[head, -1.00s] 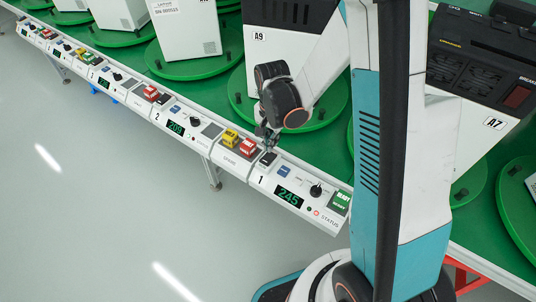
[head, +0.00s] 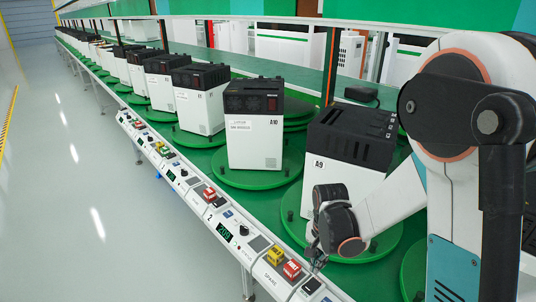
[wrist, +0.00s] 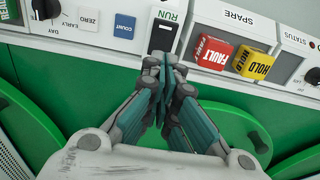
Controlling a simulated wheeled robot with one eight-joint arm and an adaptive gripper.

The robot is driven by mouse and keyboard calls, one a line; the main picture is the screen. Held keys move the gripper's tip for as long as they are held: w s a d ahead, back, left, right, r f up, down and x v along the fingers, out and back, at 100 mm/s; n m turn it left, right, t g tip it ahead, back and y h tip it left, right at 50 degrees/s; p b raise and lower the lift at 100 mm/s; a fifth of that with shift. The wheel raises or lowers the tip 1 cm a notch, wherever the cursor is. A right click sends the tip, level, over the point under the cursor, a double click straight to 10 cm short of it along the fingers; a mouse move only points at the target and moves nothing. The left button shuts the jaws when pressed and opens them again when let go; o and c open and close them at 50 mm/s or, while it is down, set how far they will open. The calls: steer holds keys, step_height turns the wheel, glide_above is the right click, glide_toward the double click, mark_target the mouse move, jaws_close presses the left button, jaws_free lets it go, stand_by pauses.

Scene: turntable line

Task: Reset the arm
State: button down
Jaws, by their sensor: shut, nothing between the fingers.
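My gripper (wrist: 163,68) is shut and empty in the wrist view, its fingertips together just beside the black RUN switch (wrist: 162,36) on the white control panel. I cannot tell whether the tips touch the switch. In the head view my gripper (head: 316,258) is small, low over the panel strip, in front of the unit A9 (head: 322,165). My arm reaches down to it from the right side.
A red FAULT block (wrist: 211,52) and a yellow HOLD block (wrist: 253,62) stand beside the RUN switch. A blue COUNT button (wrist: 124,32) is on the other side. Unit A10 (head: 253,150) stands on a green turntable (head: 250,181). The grey floor (head: 75,200) at left is clear.

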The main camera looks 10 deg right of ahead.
steer(key=s+r+n+t, duration=0.3)
steer(key=s+r+n, duration=0.2)
steer(key=r, duration=0.6)
steer(key=s+r+n+t, duration=0.4)
steer(key=s+r+n, duration=0.1)
steer(key=s+r, duration=0.5)
steer(key=shift+r+n, duration=0.4)
steer(key=shift+r, duration=0.25)
